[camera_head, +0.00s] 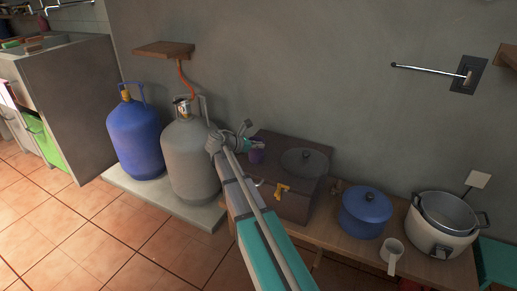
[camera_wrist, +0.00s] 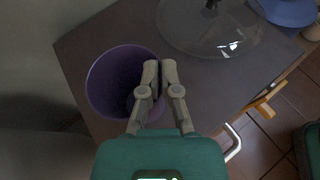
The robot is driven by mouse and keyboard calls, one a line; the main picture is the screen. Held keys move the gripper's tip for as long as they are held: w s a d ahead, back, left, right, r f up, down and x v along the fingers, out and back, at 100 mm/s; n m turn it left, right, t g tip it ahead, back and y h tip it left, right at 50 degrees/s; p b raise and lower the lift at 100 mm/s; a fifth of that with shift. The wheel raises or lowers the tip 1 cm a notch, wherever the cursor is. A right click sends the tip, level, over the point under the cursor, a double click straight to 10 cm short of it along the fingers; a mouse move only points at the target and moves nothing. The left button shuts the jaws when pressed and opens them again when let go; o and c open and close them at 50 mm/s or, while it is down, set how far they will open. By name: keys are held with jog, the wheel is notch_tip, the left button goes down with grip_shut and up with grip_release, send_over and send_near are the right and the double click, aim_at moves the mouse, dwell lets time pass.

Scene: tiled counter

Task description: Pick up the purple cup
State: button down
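The purple cup (camera_wrist: 108,83) stands open side up, its round mouth facing the wrist camera. In the head view the cup (camera_head: 257,156) shows at the left of the dark brown box top, partly covered by my gripper. My gripper (camera_wrist: 160,72) has its two fingers close together at the cup's right rim. The left finger lies over the cup's mouth and the right finger is outside, with the cup wall between them. In the head view my gripper (camera_head: 248,133) is at the cup's upper edge. Whether the cup's base touches the box top is hidden.
A glass lid (camera_head: 304,162) lies on the brown box (camera_head: 294,206), right of the cup. A blue pot (camera_head: 366,214), a white mug (camera_head: 392,257) and a rice cooker (camera_head: 434,241) stand further right. Grey (camera_head: 190,162) and blue gas cylinders (camera_head: 136,140) stand left.

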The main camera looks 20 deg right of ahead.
jog(key=shift+r, duration=0.1)
notch_tip(320, 180, up, 3)
jog(key=p, duration=0.3)
jog(key=s+a+r+p, duration=0.3)
jog(key=s+r+p, duration=0.6)
jog(key=s, duration=0.4)
jog(key=shift+s+r+p, duration=0.35)
jog(key=shift+r+p, duration=0.05)
jog(key=shift+p, duration=0.1)
